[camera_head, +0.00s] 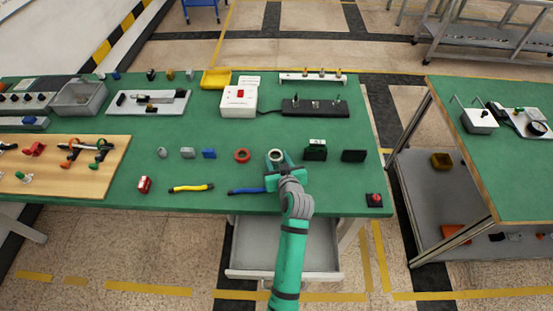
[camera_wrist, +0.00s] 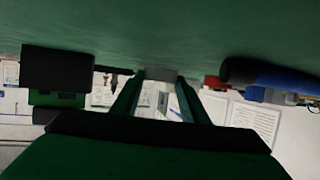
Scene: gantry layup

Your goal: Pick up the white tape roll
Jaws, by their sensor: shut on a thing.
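The white tape roll (camera_head: 275,154) shows at the end of my gripper (camera_head: 277,158) in the head view, on the right half of the green table, near its front edge. My gripper is shut on it. In the wrist view, my gripper's two fingers (camera_wrist: 158,92) reach forward, and a small pale grey shape shows between their tips, seen only in part. I cannot tell whether the roll touches the table or is slightly clear of it.
A dark green box (camera_head: 316,149) and a black block (camera_head: 353,155) stand to the right. A red button box (camera_head: 374,200) is at the front right corner.

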